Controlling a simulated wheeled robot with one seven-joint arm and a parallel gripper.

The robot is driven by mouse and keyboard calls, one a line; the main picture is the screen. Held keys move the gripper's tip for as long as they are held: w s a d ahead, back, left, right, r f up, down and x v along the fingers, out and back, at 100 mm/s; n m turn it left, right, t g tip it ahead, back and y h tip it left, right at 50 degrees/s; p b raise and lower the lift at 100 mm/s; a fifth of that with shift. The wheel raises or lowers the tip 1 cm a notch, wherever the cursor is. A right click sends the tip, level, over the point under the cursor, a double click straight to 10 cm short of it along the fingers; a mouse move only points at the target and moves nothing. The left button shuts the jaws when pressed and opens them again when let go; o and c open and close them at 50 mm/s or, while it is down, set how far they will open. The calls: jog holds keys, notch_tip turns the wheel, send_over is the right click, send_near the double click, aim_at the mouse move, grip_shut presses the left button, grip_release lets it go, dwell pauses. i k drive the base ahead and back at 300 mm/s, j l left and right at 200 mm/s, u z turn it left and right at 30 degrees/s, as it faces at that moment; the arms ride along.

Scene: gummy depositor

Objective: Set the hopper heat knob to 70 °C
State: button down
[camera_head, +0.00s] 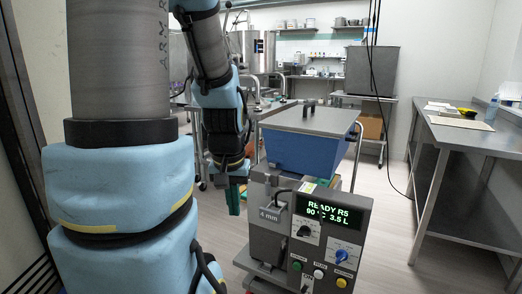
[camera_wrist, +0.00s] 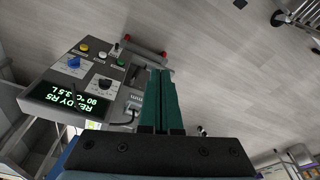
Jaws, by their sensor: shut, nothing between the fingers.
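The depositor's front panel stands in the middle of the head view, with a lit display (camera_head: 328,213) reading "READY R5", "90 °C", "3.5 L". Below it are a black knob (camera_head: 304,231) and a blue knob (camera_head: 341,256), each on a white plate. Their labels are too small to read. In the wrist view the black knob (camera_wrist: 105,84), blue knob (camera_wrist: 74,63) and display (camera_wrist: 68,100) appear upside down at the left. My gripper (camera_head: 233,208) has green fingers, shut and empty, pointing down left of the panel. Its fingers (camera_wrist: 160,72) touch neither knob.
Green, white and yellow buttons (camera_head: 319,274) line the panel's lower part. A "4 mm" tag (camera_head: 270,214) and cable are at its left side. The blue hopper (camera_head: 305,150) with a grey lid sits above. A steel table (camera_head: 460,136) stands right; floor between is clear.

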aim_at(304, 231)
jog(key=k+j+u, duration=0.1)
jog(key=u, duration=0.4)
jog(key=k+j+u, duration=0.15)
jog(key=u, duration=0.3)
jog(key=k+j+u, duration=0.1)
jog(key=j+u, duration=0.15)
jog(key=u, duration=0.25)
